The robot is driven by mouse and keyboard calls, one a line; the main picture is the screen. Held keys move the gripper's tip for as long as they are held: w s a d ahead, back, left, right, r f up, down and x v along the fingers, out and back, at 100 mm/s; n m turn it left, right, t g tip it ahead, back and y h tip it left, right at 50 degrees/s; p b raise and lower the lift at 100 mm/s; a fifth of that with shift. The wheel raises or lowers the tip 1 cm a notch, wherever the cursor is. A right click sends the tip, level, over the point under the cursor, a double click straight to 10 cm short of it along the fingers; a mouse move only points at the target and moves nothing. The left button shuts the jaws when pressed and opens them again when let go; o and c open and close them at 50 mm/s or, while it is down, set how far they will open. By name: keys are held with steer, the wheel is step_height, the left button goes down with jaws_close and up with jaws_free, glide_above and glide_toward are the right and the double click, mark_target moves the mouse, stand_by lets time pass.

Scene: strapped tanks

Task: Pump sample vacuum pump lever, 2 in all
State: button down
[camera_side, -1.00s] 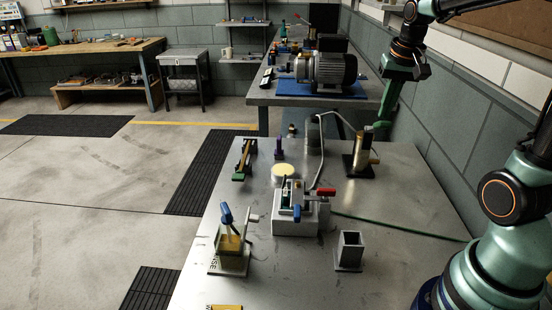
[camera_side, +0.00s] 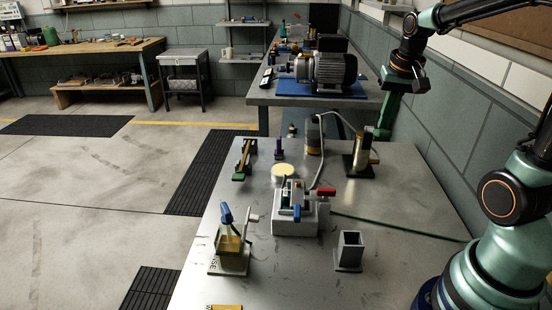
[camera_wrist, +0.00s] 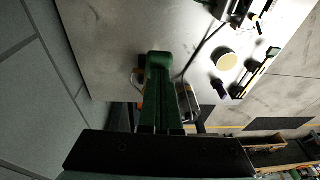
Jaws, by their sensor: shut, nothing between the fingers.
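The vacuum pump appears to be the upright brass cylinder (camera_side: 361,150) on a black base at the back right of the metal table, with a grey hose at its top. A short pale piece, possibly its lever, sticks out on its right. My gripper (camera_side: 383,134) is shut and empty, its fingers pointing down at the pump's upper right in the side view. I cannot tell whether it touches the lever. In the wrist view my shut green fingers (camera_wrist: 159,60) cover most of the pump, with only small parts showing beside them.
The hose reaches a jar (camera_side: 313,138) left of the pump. A motor (camera_side: 328,68) sits on the bench behind.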

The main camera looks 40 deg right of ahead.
mark_target(385, 132)
steer(key=shift+s+a+f, duration=0.2)
steer(key=shift+f, duration=0.35)
steer(key=shift+s+a+f, duration=0.15)
steer(key=shift+f, duration=0.35)
steer(key=shift+s+a+f, duration=0.2)
steer(key=shift+f, duration=0.35)
steer(key=shift+r, duration=0.15)
steer(key=shift+w+d+r, duration=0.3)
steer(key=shift+r, duration=0.55)
steer(key=shift+w+d+r, duration=0.3)
steer(key=shift+r, duration=0.6)
steer(key=shift+w+d+r, duration=0.3)
steer(key=shift+r, duration=0.55)
steer(key=shift+w+d+r, duration=0.25)
steer(key=shift+r, duration=0.25)
steer(key=s+a+r, duration=0.3)
steer(key=s+a, duration=0.1)
steer(key=shift+r, duration=0.35)
steer(key=shift+s+a, duration=0.1)
steer(key=shift+a, duration=0.1)
